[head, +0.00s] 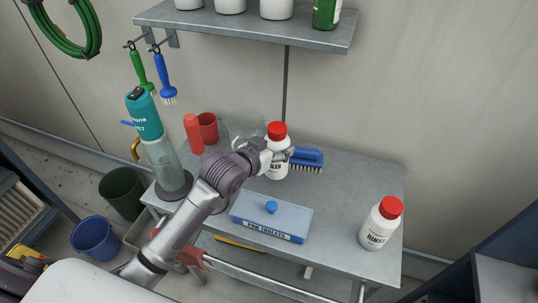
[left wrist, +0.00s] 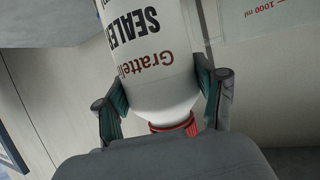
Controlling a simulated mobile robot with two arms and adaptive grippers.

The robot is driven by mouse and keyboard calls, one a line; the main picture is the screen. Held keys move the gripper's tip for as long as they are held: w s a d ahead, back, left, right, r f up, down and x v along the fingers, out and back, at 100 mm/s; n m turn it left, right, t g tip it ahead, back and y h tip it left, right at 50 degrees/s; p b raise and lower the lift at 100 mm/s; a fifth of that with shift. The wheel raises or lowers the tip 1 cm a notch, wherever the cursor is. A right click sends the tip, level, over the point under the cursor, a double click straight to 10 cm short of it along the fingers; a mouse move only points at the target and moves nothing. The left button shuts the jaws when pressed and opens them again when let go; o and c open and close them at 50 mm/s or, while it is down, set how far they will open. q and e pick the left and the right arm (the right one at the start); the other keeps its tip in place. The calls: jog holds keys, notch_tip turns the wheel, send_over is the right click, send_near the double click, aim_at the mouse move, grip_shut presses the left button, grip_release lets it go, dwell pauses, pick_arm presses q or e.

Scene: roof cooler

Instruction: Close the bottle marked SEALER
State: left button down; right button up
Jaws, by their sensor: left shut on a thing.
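The white SEALER bottle (head: 277,171) stands upright toward the back middle of the grey bench, with a red cap (head: 276,130) at its top. In the left wrist view the bottle (left wrist: 148,50) appears upside down, its SEALER lettering readable. A red band (left wrist: 175,127) shows at its neck, partly hidden behind my gripper's body. My left gripper (head: 280,156) reaches in from the left and is shut on the bottle, one finger on each side of its white upper body. My right gripper is in neither view.
A blue tablet box (head: 270,218) lies in front of the bottle. A blue brush (head: 306,159) lies close behind it. Another red-capped bottle (head: 377,229) stands at the bench's right end. A red cup (head: 208,127) is at left. The bench's right middle is clear.

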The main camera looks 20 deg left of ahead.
aim_at(277, 170)
pick_arm(q)
jog(key=shift+w+a+f, duration=0.15)
jog(key=shift+a+f, duration=0.15)
jog(key=shift+a, duration=0.2)
jog(key=shift+w+a+f, duration=0.15)
jog(key=shift+a+f, duration=0.15)
jog(key=shift+a, duration=0.2)
jog(key=shift+d+f+p, duration=0.1)
jog(key=shift+f+p, duration=0.35)
jog(key=shift+f, duration=1.55)
jog(key=shift+c, duration=0.5)
grip_release()
jog(key=shift+s+f, duration=0.1)
jog(key=shift+f, duration=0.05)
